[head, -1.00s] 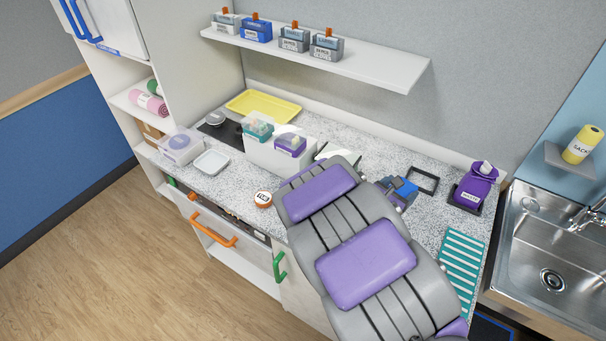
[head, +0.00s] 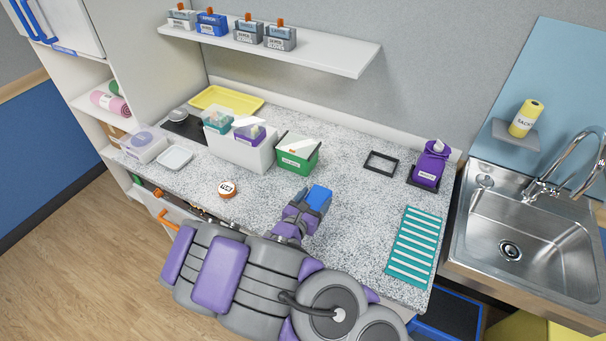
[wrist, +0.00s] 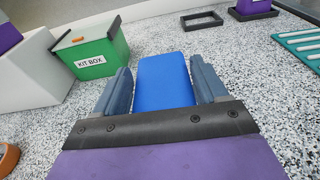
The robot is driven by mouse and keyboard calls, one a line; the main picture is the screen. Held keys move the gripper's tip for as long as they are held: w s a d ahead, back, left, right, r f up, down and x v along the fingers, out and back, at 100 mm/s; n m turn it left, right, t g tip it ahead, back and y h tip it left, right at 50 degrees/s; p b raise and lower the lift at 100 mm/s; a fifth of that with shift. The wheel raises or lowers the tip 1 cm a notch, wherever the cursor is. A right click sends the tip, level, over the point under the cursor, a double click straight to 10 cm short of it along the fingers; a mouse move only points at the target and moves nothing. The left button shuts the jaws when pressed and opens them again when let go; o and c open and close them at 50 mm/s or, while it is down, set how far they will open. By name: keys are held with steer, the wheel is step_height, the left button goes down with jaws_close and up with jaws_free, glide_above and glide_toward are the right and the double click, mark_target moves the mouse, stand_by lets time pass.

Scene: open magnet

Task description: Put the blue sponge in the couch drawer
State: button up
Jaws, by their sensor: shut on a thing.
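The blue sponge (head: 318,197) is held between the fingers of my gripper (head: 309,203), above the speckled counter. In the wrist view the sponge (wrist: 166,82) fills the space between the two grey-blue fingers of my gripper (wrist: 165,88). A drawer with an orange handle (head: 170,222) shows in the counter front at the left, partly hidden by my arm. I cannot tell whether it is the couch drawer; no label for it can be read.
A green kit box (head: 298,157) stands behind my gripper, beside a white bin (head: 240,150). An orange-rimmed round item (head: 227,189) lies to the left.

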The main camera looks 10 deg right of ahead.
steer(key=x, duration=0.6)
steer(key=b+x, duration=0.1)
steer(key=x, duration=0.2)
steer(key=shift+w+a+r, duration=0.2)
steer(key=shift+w+a, duration=0.05)
steer(key=shift+a, duration=0.2)
steer(key=w, duration=0.3)
steer(key=shift+w+f, duration=0.2)
steer(key=shift+w, duration=0.2)
steer(key=shift+w+a+b, duration=0.3)
steer(key=shift+a, duration=0.2)
steer(key=shift+a+f, duration=0.15)
steer(key=shift+f, duration=0.05)
steer(key=f, duration=0.1)
steer(key=d+f+b, duration=0.1)
steer(key=f, duration=0.1)
steer(key=shift+w, duration=0.15)
steer(key=shift+w+d+f, duration=0.15)
steer(key=shift+f, duration=0.1)
steer(key=shift+r, duration=0.25)
steer(key=o, duration=0.9)
steer(key=shift+c, duration=0.2)
steer(key=shift+o, duration=0.9)
steer(key=shift+a, duration=0.4)
steer(key=shift+d, duration=0.1)
steer(key=shift+d, duration=0.25)
